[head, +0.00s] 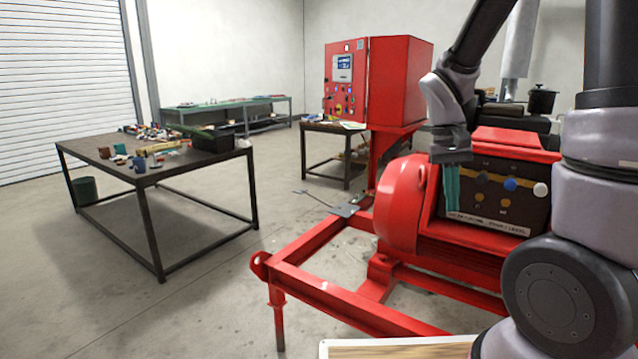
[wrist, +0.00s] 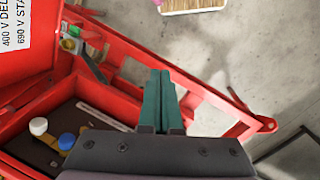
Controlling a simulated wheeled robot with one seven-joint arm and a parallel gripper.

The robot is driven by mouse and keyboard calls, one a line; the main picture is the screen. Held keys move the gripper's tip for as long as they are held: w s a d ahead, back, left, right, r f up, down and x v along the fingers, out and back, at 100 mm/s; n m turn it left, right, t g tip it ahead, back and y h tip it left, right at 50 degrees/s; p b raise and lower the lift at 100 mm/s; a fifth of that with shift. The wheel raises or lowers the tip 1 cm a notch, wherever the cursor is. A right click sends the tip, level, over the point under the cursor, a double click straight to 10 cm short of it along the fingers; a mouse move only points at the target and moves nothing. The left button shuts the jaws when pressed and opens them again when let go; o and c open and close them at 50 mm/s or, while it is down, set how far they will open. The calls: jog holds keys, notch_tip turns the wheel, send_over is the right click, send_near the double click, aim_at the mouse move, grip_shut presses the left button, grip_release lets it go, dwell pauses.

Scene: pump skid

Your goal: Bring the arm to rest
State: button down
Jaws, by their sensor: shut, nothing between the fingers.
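My gripper (head: 453,187) hangs pointing down in front of the red pump motor's open terminal box (head: 490,205) in the head view. Its teal fingers are together with nothing between them. In the wrist view the gripper (wrist: 160,90) shows shut and empty, above the red skid. My arm comes down from the top right of the head view, bent at the wrist. Inside the box are brass-coloured studs, a blue knob (head: 510,184) and a white knob (head: 540,189). Whether the fingers touch the box cannot be told.
The red skid frame (head: 330,292) spreads below the motor. A red control cabinet (head: 400,80) stands behind it. A dark workbench (head: 120,165) with mugs and tools is at left. A wooden-topped surface (head: 400,349) shows at the bottom edge. Open floor lies between bench and skid.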

jog(key=s+a+r+m+t+y, duration=0.1)
jog(key=s+r+t, duration=0.3)
jog(key=r, duration=0.5)
jog(key=s+a+r+t+y, duration=0.2)
jog(key=s+r+t, duration=0.2)
jog(key=r, duration=0.5)
jog(key=shift+a+m+t+y, duration=0.25)
jog(key=shift+m+t+y, duration=0.05)
jog(key=shift+m+y, duration=0.1)
jog(key=shift+s, duration=0.1)
